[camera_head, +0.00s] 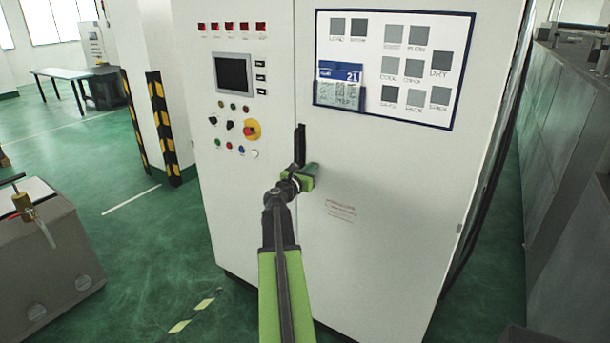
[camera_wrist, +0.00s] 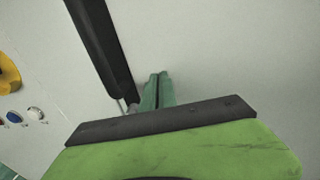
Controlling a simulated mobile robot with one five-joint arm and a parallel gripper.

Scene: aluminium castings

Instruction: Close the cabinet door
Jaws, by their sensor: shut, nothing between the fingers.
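The white cabinet door (camera_head: 385,230) fills the right half of the cabinet front in the head view. It looks about flush with the left panel; I cannot tell whether a small gap stays at the seam. Its black upright handle (camera_head: 300,143) is by the seam, and it also shows in the wrist view (camera_wrist: 100,45). My gripper (camera_head: 312,172) is just right of the handle's lower end, at the door face. In the wrist view its green fingers (camera_wrist: 157,90) are together with nothing between them. I cannot tell whether the fingertips touch the door.
The left panel carries a screen (camera_head: 233,74), buttons and a red-yellow knob (camera_head: 251,130). A sign board (camera_head: 390,65) with a calendar is on the door. A grey box (camera_head: 45,250) stands at left, grey metal units (camera_head: 570,150) at right. Green floor is open at left.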

